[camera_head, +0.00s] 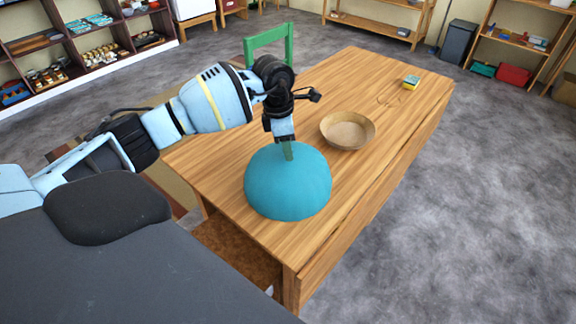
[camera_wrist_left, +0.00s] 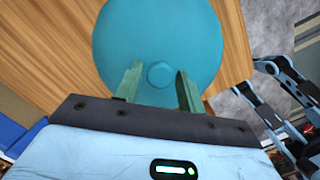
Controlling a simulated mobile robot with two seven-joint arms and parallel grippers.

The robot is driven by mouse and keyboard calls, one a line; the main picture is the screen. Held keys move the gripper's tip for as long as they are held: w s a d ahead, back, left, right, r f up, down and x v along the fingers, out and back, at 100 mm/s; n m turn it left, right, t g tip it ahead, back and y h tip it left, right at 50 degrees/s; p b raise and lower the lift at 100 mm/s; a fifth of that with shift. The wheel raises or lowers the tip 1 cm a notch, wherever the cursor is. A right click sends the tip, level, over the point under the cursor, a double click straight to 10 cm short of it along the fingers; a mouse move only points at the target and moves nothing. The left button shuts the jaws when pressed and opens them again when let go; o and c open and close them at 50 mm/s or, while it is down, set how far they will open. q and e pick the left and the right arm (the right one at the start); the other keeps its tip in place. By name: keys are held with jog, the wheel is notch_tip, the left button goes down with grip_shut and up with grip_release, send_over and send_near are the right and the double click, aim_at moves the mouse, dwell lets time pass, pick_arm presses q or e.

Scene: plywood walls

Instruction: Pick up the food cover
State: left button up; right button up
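The food cover (camera_head: 288,190) is a teal dome resting on the wooden table near its front edge. In the left wrist view the food cover (camera_wrist_left: 158,40) fills the upper middle, with a small round knob on top. My left gripper (camera_head: 287,152) is above the top of the dome, pointing down. In the left wrist view the gripper's two green fingers (camera_wrist_left: 158,84) are apart on either side of the knob, with gaps between. Whether the fingertips touch the dome is hard to tell. My right gripper is not in the head view.
A green chair (camera_head: 268,42) stands behind the table. Open grey floor (camera_head: 470,180) lies to the right.

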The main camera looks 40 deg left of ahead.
pick_arm(q)
jog(key=c, duration=0.7)
grip_shut()
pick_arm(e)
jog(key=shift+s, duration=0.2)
